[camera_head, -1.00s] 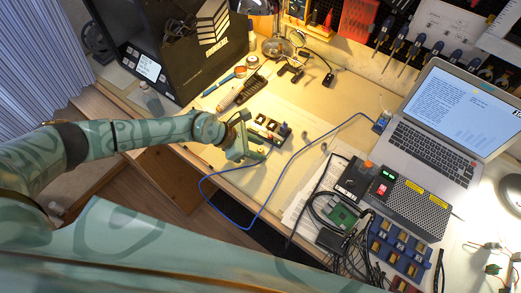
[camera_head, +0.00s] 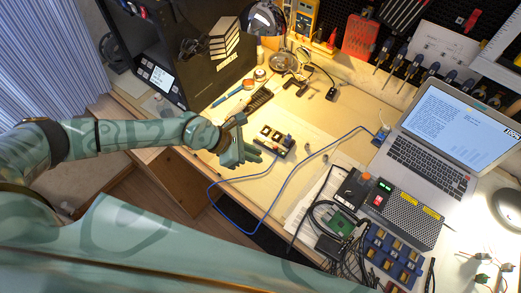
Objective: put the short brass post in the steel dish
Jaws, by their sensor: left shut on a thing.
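My left gripper (camera_head: 252,151) comes in from the left, beside a small black holder (camera_head: 276,139) with gold-coloured windows, on the side towards me. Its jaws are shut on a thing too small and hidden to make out. I cannot pick out the short brass post or the steel dish for certain. My right gripper is not in view.
A blue cable (camera_head: 218,197) loops along the bench's front edge. A laptop (camera_head: 431,147), a grey power box (camera_head: 405,208) and a blue tray (camera_head: 393,253) fill the right. A magnifier lamp (camera_head: 283,60) stands at the back. The middle of the bench is fairly clear.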

